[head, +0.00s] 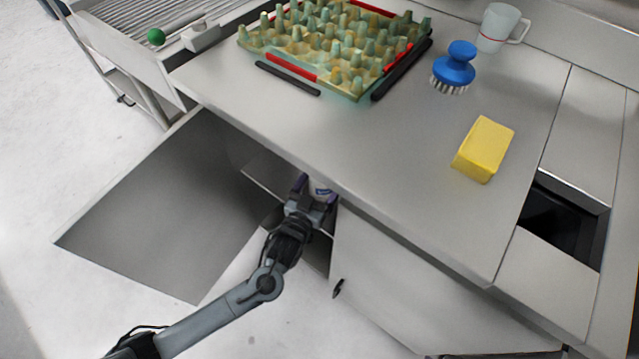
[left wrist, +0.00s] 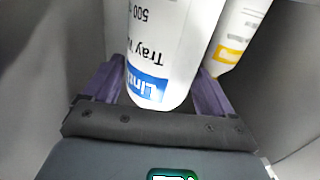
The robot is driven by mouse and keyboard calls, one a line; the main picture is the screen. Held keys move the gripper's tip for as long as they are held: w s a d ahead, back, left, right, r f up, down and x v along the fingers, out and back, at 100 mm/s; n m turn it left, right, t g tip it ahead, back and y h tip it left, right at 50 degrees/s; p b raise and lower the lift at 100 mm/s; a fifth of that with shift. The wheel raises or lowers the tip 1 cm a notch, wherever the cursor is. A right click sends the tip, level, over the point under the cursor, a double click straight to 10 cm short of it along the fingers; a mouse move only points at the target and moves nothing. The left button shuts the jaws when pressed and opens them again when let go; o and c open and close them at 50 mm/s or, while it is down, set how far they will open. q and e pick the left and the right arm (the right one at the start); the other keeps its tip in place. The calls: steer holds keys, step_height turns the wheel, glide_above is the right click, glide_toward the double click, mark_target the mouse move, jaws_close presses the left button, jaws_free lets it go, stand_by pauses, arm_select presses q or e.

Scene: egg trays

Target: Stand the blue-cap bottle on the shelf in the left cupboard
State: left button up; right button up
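My left gripper (head: 312,187) reaches into the open left cupboard under the counter. Its purple fingers (left wrist: 160,88) lie against both sides of a white bottle (left wrist: 165,45) with a blue label band; the gripper looks shut on it. The label print appears upside down in the left wrist view. A small part of the bottle (head: 321,189) shows in the head view below the counter edge. Its cap is not visible, and I cannot tell whether its base touches the shelf. The cupboard shelf (head: 262,172) shows as a pale board left of the gripper. My right gripper is not in view.
A second white container (left wrist: 235,40) with a yellow label stands behind the held bottle, to the right. The cupboard door (head: 170,210) hangs open at left. On the counter are an egg tray (head: 290,66), a blue brush (head: 455,65), a yellow sponge (head: 484,148) and a mug (head: 497,27).

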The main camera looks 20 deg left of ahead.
arm_select(q)
steer(key=shift+o, duration=0.8)
steer(key=shift+r, duration=0.15)
steer(key=shift+s, duration=0.3)
steer(key=s+a+g+p, duration=0.2)
steer(key=s+g, duration=0.5)
steer(key=s, duration=0.7)
steer(key=s+a+f+m+g+p, duration=0.1)
steer(key=s+g, duration=0.6)
steer(key=s, duration=0.7)
steer(key=shift+a+f+y+p, duration=0.2)
steer(key=shift+a+y+p, duration=0.2)
steer(key=shift+a+p, duration=0.55)
steer(key=shift+a, duration=0.1)
